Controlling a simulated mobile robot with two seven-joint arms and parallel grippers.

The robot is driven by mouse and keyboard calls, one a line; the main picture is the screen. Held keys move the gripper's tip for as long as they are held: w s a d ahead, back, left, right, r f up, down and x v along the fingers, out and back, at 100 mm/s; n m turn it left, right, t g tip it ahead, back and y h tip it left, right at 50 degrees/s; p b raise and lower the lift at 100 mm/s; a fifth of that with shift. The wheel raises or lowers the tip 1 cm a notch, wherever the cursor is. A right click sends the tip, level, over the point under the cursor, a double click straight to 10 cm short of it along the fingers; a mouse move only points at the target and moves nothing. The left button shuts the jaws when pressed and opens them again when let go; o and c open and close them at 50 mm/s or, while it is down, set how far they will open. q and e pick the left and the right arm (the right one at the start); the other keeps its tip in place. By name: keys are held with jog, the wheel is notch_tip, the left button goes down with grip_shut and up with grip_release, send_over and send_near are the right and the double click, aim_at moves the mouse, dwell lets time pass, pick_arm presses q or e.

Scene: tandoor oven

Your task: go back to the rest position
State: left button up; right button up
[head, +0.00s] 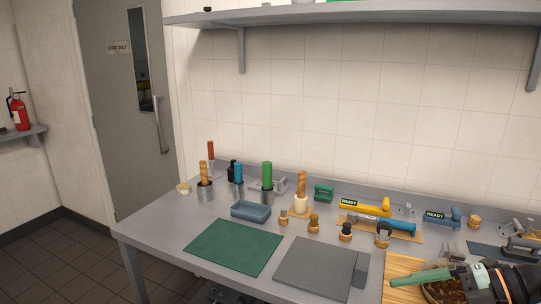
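My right gripper (478,277) is at the lower right corner, black with an orange ring, over the wooden board. A green rod-like piece (422,278) points left from its front end. I cannot tell whether the fingers are closed on this piece or it only lies in line with them. My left gripper is not in view.
The grey table (165,231) bears a green mat (233,246), a grey slab (312,268), a blue tray (250,211) and several upright handled tools at the back. A wooden board (398,268) with a dark-filled bowl (443,292) is under my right gripper. A shelf (300,13) hangs above.

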notch_tip(320, 180, down, 20)
jog(key=s+d+f+m+t+h, duration=0.15)
jog(key=m+t+h, duration=0.6)
jog(key=m, duration=0.95)
jog(key=s+a+f+m+g+h, duration=0.1)
jog(key=s+a+f+m+g, duration=0.3)
jog(key=s+a+f+m, duration=0.3)
jog(key=s+a+f, duration=0.5)
jog(key=f, duration=0.1)
jog(key=shift+f+m, duration=0.3)
